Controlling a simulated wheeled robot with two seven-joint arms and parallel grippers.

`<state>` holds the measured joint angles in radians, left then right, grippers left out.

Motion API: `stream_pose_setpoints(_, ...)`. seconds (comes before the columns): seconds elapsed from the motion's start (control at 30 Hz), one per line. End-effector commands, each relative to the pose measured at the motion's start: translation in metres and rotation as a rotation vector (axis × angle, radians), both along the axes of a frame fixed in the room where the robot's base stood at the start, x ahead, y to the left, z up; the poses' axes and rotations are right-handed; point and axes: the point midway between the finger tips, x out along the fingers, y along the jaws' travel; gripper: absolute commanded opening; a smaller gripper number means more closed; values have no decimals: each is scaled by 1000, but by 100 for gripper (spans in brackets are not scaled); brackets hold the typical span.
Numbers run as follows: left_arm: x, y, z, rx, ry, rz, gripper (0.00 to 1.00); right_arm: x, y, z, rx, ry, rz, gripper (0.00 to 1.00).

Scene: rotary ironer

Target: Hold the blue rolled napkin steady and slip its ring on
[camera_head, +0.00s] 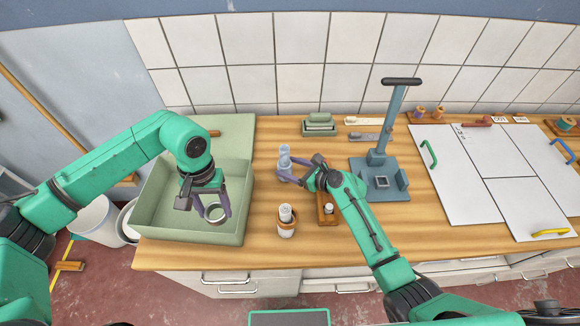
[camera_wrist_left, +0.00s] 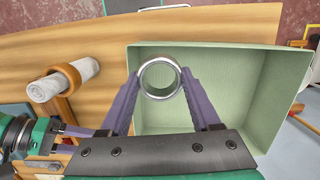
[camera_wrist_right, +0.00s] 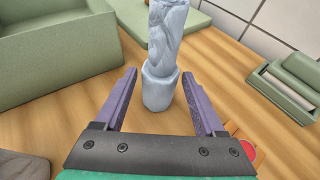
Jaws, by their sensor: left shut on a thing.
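The blue rolled napkin (camera_head: 284,157) stands upright on the table in a short pale blue base (camera_wrist_right: 157,90); it fills the upper middle of the right wrist view (camera_wrist_right: 166,35). My right gripper (camera_head: 287,171) is open, its fingers on either side of the napkin's lower part, with small gaps visible. My left gripper (camera_head: 214,212) is shut on a silver metal ring (camera_wrist_left: 160,78), holding it by its outer sides above the green tub. The ring is empty and apart from the napkin.
The green tub (camera_head: 243,202) is left of the napkin. A white rolled napkin (camera_wrist_left: 76,78) with a wooden ring (camera_wrist_left: 66,76) stands in front. A blue-grey press stand (camera_head: 377,160) is to the right, a small green box (camera_head: 319,128) behind. Bare table surrounds the napkin.

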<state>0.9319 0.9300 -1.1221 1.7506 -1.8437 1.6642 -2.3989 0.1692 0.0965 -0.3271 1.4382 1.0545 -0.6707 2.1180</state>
Motion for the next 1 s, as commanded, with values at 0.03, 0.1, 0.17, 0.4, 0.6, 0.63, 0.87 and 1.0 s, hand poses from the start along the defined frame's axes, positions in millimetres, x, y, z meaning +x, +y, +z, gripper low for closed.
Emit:
stream_pose_setpoints(0.03,0,0,0,0,0,0,11,0,0,0,0,0,0,71)
stream_pose_setpoints(0.1,0,0,0,0,0,0,11,0,0,0,0,0,0,71)
stream_pose_setpoints(0.17,0,0,0,0,0,0,11,0,0,0,0,0,0,71)
stream_pose_setpoints(0.4,0,0,0,0,0,0,11,0,0,0,-1,1,0,71)
stream_pose_setpoints(0.6,0,0,0,0,0,0,11,0,0,3,-1,-1,0,71)
stream_pose_setpoints(0.63,0,0,0,0,0,0,11,0,0,4,-1,-1,-1,71)
stream_pose_setpoints(0.87,0,0,0,0,0,0,11,0,0,6,0,0,0,71)
stream_pose_setpoints(1.0,0,0,0,0,0,0,11,0,0,6,0,0,0,33)
